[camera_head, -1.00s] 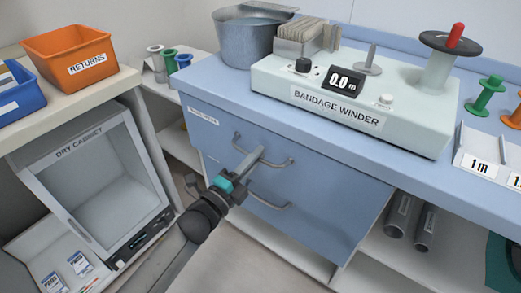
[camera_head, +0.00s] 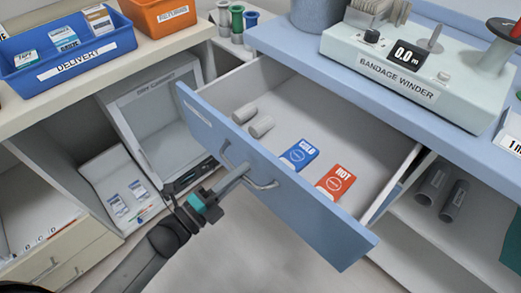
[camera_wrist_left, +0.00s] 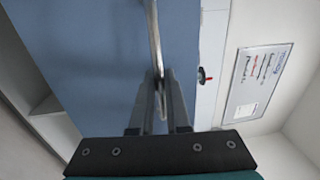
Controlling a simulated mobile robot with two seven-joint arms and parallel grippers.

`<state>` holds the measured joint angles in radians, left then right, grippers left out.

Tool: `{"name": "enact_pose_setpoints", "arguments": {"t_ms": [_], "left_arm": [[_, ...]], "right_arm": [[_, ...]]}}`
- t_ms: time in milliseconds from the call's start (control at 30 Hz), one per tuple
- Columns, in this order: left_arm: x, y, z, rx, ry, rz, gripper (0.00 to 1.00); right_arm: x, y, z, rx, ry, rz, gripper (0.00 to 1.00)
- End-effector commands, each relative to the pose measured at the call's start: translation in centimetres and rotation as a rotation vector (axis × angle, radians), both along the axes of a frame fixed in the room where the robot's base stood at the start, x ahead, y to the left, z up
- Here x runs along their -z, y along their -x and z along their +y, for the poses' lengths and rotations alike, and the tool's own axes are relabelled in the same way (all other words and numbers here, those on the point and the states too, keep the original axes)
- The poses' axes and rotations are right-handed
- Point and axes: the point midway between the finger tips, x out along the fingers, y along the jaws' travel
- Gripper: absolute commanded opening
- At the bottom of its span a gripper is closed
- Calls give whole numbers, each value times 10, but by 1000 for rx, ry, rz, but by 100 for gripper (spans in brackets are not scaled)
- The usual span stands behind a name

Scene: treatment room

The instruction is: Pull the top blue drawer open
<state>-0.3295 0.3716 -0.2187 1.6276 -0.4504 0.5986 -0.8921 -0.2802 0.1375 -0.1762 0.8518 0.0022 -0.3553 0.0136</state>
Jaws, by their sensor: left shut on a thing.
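The top blue drawer (camera_head: 300,205) stands pulled well out from under the blue counter in the head view. Its grey bar handle (camera_head: 262,184) is on the front face. My left gripper (camera_head: 240,170) is shut on this handle. In the left wrist view the fingers (camera_wrist_left: 160,105) close around the handle bar (camera_wrist_left: 155,45), with the blue drawer front (camera_wrist_left: 90,60) behind. Inside the drawer lie a blue COLD pack (camera_head: 299,154), a red HOT pack (camera_head: 335,182) and two grey rolls (camera_head: 261,126). My right gripper is not in view.
The bandage winder (camera_head: 400,75) stands on the counter above. A blue DELIVERY bin (camera_head: 75,66) and an orange bin (camera_head: 165,14) are on the left counter. The open dry cabinet (camera_head: 150,120) is left of the drawer. Grey tubes (camera_head: 433,185) lie on the shelf at right.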

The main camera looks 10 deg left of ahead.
Motion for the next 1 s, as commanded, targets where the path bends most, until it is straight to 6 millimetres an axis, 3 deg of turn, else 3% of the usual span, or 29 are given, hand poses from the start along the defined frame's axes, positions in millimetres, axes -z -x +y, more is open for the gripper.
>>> {"name": "enact_pose_setpoints", "arguments": {"t_ms": [100,300,867,900,1000], "left_arm": [[0,20,14,0,-1,4,0],[0,40,28,0,0,3,0],[0,49,36,0,1,1,0],[0,49,36,0,1,1,15],[0,49,36,0,1,1,26]], "right_arm": [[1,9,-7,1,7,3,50],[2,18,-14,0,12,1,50],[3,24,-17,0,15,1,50],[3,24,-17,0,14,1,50],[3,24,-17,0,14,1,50]]}}
